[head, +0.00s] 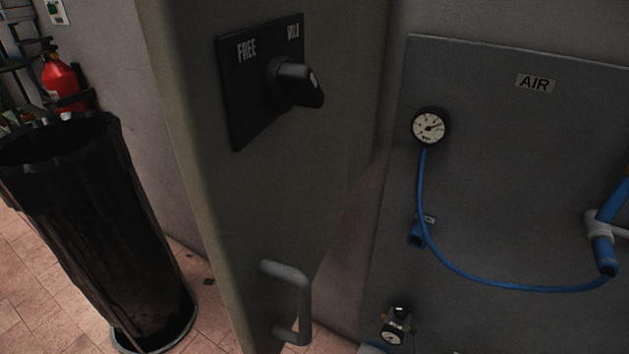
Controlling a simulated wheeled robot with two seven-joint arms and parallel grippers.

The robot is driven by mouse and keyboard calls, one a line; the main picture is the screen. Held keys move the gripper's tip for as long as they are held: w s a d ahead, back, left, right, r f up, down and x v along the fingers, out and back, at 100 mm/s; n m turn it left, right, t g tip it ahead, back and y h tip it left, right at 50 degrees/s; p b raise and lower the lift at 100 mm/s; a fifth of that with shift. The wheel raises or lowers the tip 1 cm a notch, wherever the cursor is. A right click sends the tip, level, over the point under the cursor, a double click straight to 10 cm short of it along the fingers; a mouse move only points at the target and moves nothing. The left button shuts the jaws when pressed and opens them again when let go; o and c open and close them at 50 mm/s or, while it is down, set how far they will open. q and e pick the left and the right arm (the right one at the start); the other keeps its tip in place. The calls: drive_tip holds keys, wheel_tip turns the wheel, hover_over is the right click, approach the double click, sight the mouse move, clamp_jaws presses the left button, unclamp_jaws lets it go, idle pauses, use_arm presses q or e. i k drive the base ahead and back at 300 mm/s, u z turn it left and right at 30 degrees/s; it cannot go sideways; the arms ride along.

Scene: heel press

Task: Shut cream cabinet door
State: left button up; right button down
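A tall cream-grey cabinet panel (262,185) with a rounded vertical edge fills the centre of the head view. It bears a pale bar handle (300,300) near the bottom of the picture. A black switch plate (252,95) with a dark knob (295,83) sits above the handle; one label reads FREE. The panel looks like the cabinet door, seen at a slant; its hinge and lower part are out of view, so I cannot tell how far open it is. Neither of my grippers is in view.
A black bin (100,230) stands on the tiled floor at left, with a red fire extinguisher (62,80) behind it. At right is a grey AIR board (500,150) with a gauge (429,127) and a blue hose (500,283).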

sight(266, 190)
drive_tip(key=u, duration=1.25)
drive_tip(key=k, duration=0.85)
drive_tip(key=z, duration=1)
